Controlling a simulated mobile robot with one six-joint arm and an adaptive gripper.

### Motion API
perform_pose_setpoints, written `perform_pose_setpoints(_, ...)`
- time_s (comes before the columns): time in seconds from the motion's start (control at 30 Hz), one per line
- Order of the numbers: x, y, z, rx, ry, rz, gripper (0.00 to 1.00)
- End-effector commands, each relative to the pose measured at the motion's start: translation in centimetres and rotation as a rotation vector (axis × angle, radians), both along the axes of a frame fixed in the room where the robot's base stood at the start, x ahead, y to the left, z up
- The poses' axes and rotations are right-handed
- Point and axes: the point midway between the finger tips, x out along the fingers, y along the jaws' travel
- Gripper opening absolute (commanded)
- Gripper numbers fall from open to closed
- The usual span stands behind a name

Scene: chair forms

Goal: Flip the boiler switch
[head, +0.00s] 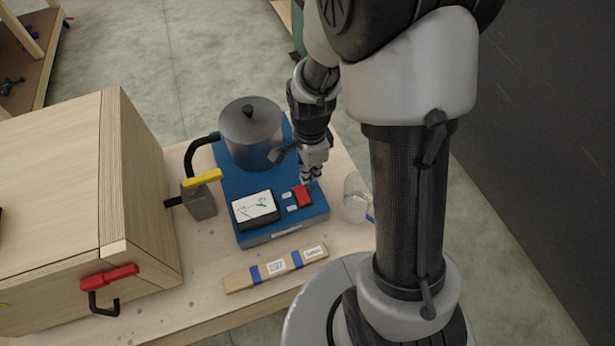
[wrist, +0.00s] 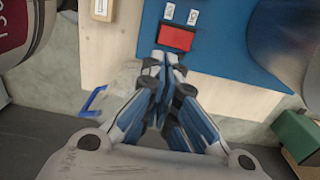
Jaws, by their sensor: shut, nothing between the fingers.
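The boiler is a silver lidded pot (head: 251,132) on a blue base (head: 230,188). A red switch (head: 302,196) sits at the front right of the base, beside two small white labels. My gripper (head: 311,181) is shut and empty, pointing down just behind the switch. In the wrist view the red switch (wrist: 176,38) lies just beyond the shut fingertips (wrist: 160,58) of my gripper. I cannot tell whether the fingers touch it. A panel with a white face (head: 254,206) is left of the switch.
A clear jug (head: 355,198) with a blue handle stands right of the base. A wooden bar with blue bands (head: 276,268) lies in front. A wooden box (head: 60,190) with a red-handled clamp (head: 109,277) is at left. A grey block with a yellow top (head: 200,194) stands between.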

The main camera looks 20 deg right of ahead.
Motion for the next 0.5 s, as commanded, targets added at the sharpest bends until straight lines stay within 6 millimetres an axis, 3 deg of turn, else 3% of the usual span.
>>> perform_pose_setpoints(0.17,-0.3,0.0,1.8,0.000,-0.001,0.000,0.00)
perform_pose_setpoints(0.5,-0.4,0.0,2.0,0.000,0.000,0.000,0.00)
